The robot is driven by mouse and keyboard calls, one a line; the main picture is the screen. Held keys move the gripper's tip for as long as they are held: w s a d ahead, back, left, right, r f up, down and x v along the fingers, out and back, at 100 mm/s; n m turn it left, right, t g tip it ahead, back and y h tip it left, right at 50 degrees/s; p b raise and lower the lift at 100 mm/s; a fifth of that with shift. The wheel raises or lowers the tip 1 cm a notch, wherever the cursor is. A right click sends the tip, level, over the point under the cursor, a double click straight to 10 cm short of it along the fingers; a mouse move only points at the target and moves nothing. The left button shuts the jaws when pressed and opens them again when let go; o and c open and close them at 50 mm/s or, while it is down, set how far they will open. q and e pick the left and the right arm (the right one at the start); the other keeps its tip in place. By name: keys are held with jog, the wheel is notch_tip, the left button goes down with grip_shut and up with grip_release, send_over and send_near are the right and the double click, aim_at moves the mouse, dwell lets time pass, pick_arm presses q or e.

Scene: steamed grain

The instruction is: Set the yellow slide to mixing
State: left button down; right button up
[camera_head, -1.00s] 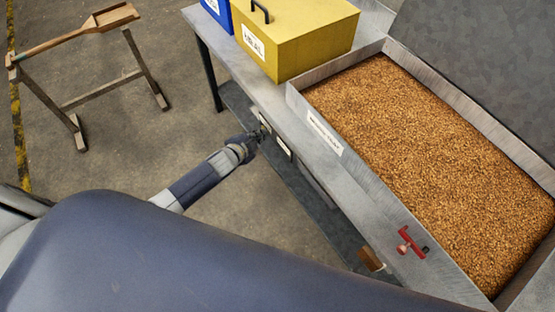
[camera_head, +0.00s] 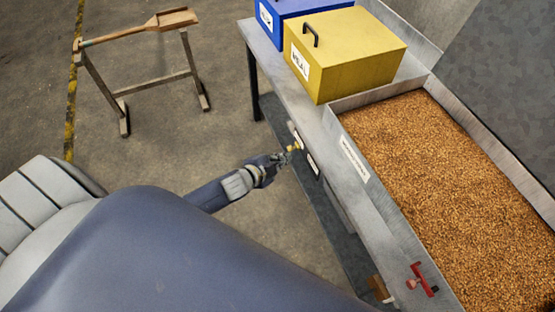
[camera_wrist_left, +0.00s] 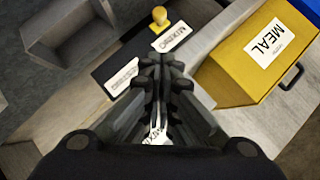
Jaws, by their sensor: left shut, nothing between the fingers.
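The yellow slide shows as a small yellow knob (camera_wrist_left: 159,17) at the top middle of the left wrist view, on a dark strip along the table front. It also shows as a small yellow spot in the head view (camera_head: 295,149). Beside it is a white label (camera_wrist_left: 172,37), upside down, that seems to read MIXING. A second white label (camera_wrist_left: 122,77) lies further left, its text unclear. My left gripper (camera_wrist_left: 163,66) is shut and empty. In the head view my left gripper (camera_head: 283,157) is close to the knob; contact cannot be told. My right gripper is not in view.
A yellow MEAL box (camera_head: 352,62) and a blue box (camera_head: 285,10) stand on the metal table (camera_head: 320,130). A grain-filled trough (camera_head: 354,103) and a red handle (camera_head: 421,280) are at the right. A wooden stand (camera_head: 155,82) with a shovel is on the left floor.

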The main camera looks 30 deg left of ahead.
pick_arm(q)
jog(key=shift+v, duration=1.2)
jog(key=shift+d, duration=0.15)
jog(key=s+a+f+n+g+y, duration=0.1)
jog(key=s+a+f+n+g, duration=0.15)
jog(key=s+f, duration=0.7)
jog(key=s+a+f+n+g+y, duration=0.1)
jog(key=s+f+n+g, duration=0.35)
jog(key=f, duration=0.75)
jog(key=s+d+f+n+g, duration=0.1)
jog(key=s+f, duration=0.3)
jog(key=s, duration=0.5)
jog(key=s+d+f+n+g, duration=0.1)
jog(key=s+d+f, duration=0.2)
jog(key=s, duration=0.6)
jog(key=s+d+f+n+g, duration=0.1)
jog(key=s+f, duration=0.4)
jog(key=s, duration=0.5)
jog(key=shift+d+f+g, duration=0.35)
jog(key=shift+d+g, duration=0.05)
jog(key=shift+d, duration=0.1)
jog(key=shift+w, duration=0.15)
